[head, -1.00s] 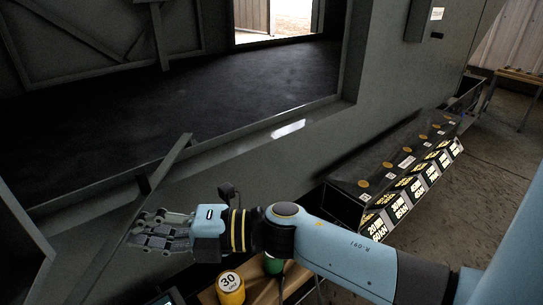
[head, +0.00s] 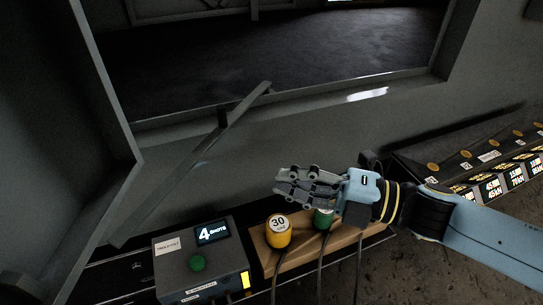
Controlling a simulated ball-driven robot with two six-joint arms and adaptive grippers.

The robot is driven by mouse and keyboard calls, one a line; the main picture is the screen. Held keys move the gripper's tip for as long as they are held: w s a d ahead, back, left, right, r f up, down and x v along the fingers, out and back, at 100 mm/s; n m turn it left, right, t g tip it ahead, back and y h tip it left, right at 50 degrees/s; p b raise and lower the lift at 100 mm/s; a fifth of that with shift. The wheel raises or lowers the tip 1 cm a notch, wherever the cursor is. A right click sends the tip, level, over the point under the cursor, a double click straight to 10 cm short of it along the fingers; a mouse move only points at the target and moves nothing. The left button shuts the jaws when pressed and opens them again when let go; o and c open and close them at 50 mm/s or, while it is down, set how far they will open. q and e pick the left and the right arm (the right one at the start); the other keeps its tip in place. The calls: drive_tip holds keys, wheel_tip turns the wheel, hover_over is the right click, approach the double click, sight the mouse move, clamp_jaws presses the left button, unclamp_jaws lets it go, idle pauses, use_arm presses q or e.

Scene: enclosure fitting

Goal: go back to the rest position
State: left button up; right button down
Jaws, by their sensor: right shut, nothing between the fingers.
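My right gripper (head: 280,181) reaches in from the right in the head view, with its fingers pointing left. It is shut and empty. It hovers above a wooden shelf (head: 345,238), close over a green cylinder (head: 323,219) that the hand partly hides. A yellow cylinder (head: 278,232) marked 30 stands on the shelf to the left of the green one, below the fingertips. My left gripper is not in view.
A grey control box (head: 205,265) with a green button and a display reading "4 SHOTS" sits at lower left. A slanted metal bar (head: 190,165) crosses below the large opening. A row of labelled dark boxes (head: 480,165) lies at right. Cables hang from the shelf.

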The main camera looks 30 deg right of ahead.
drive_tip(key=s+d+f+m+g+h+p, duration=0.1)
drive_tip(key=s+d+f+m+h+p, duration=0.15)
drive_tip(key=f+m, duration=0.35)
drive_tip(key=s+d+f+m+h+p, duration=0.1)
drive_tip(key=d+f+m+h, duration=0.25)
drive_tip(key=f, duration=0.45)
drive_tip(key=s+d+f+m+g+h+p, duration=0.1)
drive_tip(key=s+d+f+m+h+p, duration=0.15)
drive_tip(key=f+m+h, duration=0.35)
drive_tip(key=s+f+m+g, duration=0.3)
drive_tip(key=s+f, duration=0.2)
drive_tip(key=s, duration=0.5)
drive_tip(key=s+f+m+g, duration=0.4)
drive_tip(key=s+f, duration=0.2)
drive_tip(key=s, duration=0.4)
drive_tip(key=s+f+m+g, duration=0.3)
drive_tip(key=s+f, duration=0.3)
drive_tip(key=s, duration=0.5)
drive_tip(key=shift+d+g+h, duration=0.4)
drive_tip(key=shift+g, duration=0.2)
drive_tip(key=shift+m, duration=0.25)
